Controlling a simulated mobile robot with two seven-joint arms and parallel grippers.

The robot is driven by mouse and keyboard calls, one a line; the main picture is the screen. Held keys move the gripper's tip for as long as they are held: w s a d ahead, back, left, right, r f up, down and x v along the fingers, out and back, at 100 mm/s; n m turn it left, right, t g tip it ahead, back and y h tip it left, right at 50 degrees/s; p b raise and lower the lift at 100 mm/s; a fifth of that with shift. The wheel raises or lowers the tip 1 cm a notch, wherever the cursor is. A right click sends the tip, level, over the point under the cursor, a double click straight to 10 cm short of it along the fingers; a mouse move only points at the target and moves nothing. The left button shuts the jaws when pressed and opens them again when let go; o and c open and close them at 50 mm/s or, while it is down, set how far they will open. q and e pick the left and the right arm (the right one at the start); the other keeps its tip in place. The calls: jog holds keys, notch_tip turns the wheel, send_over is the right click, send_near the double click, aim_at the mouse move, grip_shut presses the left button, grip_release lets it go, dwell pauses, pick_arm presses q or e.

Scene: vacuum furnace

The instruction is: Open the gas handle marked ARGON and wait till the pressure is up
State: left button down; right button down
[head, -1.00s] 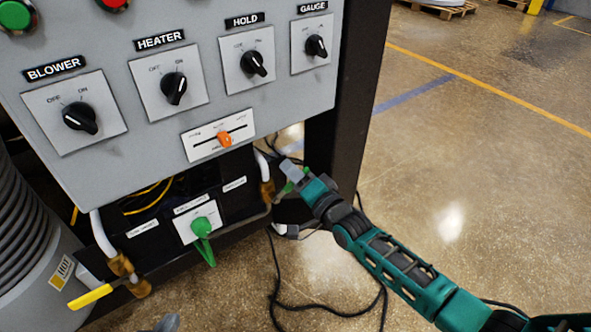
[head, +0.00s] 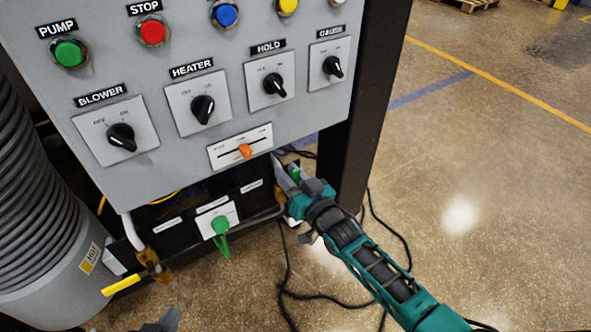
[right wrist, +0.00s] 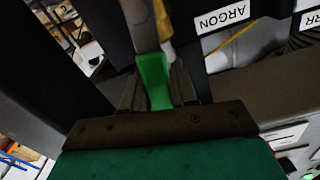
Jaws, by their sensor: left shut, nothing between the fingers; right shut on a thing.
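The ARGON label (right wrist: 222,14) shows upside down in the right wrist view, beside a brass-coloured fitting and a pipe. A green handle (right wrist: 154,78) lies between the fingers of my right gripper (right wrist: 158,88), which is shut on it. In the head view my right gripper (head: 288,176) is at the lower right corner of the cabinet, with a bit of green at its fingers. The gripper hides most of that valve, so the handle's exact angle is unclear. My left gripper (head: 166,322) is only partly in view at the bottom edge, shut and empty. No pressure reading is visible.
A second green handle (head: 222,238) hangs down from a white plate, and a yellow handle (head: 122,284) sticks out at the lower left. The control panel (head: 180,70) overhangs the valves. Black cables (head: 287,285) lie on the floor. The floor at right is clear.

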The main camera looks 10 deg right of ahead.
jog(key=shift+s+a+n, duration=0.2)
jog(key=shift+a+n, duration=0.45)
jog(key=shift+n, duration=0.45)
jog(key=c, duration=1)
grip_release()
jog(key=shift+o, duration=0.2)
jog(key=p+v, duration=0.2)
jog(key=v, duration=1.1)
